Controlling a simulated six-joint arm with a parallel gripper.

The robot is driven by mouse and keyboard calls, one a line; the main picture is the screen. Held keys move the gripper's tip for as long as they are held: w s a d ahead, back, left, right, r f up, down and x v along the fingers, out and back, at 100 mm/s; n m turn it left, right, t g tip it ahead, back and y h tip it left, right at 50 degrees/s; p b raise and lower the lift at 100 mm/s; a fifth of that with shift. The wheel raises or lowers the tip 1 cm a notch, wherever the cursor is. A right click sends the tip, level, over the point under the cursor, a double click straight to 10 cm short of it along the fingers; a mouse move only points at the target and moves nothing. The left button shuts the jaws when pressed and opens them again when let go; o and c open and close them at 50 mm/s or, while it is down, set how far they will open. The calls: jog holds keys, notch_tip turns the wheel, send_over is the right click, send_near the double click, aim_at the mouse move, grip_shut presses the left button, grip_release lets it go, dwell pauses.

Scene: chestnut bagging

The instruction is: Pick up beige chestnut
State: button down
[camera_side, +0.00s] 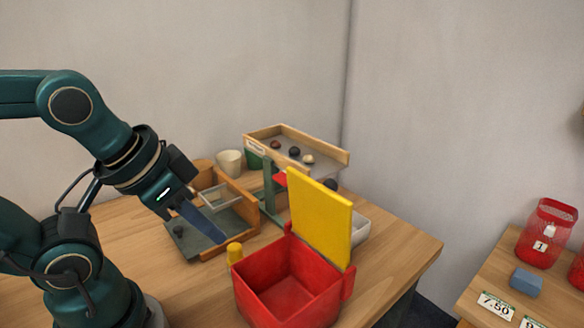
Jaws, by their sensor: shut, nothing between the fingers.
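A small beige chestnut (308,159) lies in the raised wooden tray (338,157) at the back. Darker round chestnuts (294,152) lie beside it in the same tray. My gripper (222,237) points down and to the right, over the lower wooden box at the middle left. Its fingers look shut with nothing between them. It is well apart from the beige chestnut, to the left of and below it in the picture.
A red box (262,305) with a raised yellow lid (320,215) stands at the table's front. The lower wooden box (245,200) is beside my gripper. A white cup (230,163) stands behind. A side table at right holds a red jar (546,235) and a blue block (526,281).

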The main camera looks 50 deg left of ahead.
jog(key=c, duration=1.5)
grip_release()
jog(key=shift+c, duration=0.2)
jog(key=o, duration=1)
jog(key=shift+s, duration=0.1)
jog(key=w+a+r+n, duration=0.2)
jog(key=w+r, duration=0.6)
jog(key=r, duration=0.1)
jog(key=n+y, duration=0.2)
jog(key=n, duration=0.2)
send_over(308, 157)
jog(key=s+d, duration=0.2)
jog(key=s, duration=0.1)
notch_tip(308, 157, down, 2)
jog(key=shift+g, duration=0.9)
jog(key=shift+x, duration=4.15)
